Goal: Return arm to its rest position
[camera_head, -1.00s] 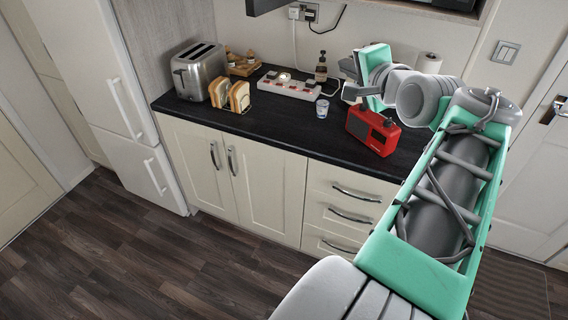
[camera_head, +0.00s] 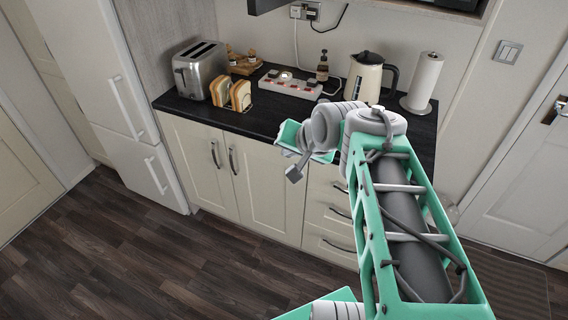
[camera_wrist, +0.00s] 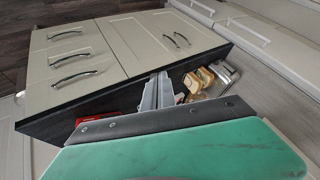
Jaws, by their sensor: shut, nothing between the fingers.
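My arm reaches over the front edge of the counter (camera_head: 215,112) in the head view. My gripper (camera_wrist: 159,82) shows in the wrist view as two grey fingers close together, shut and empty. In the head view the fingers are hard to make out against the green and grey wrist parts. The wrist view looks back over the counter, with the drawers and doors at the upper left.
Bread slices in a rack (camera_head: 236,94), a toaster (camera_head: 200,70), a power strip (camera_head: 290,84), a soap bottle (camera_head: 322,68), a kettle (camera_head: 366,78) and a paper roll (camera_head: 425,78) stand on the counter. Floor at left is clear.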

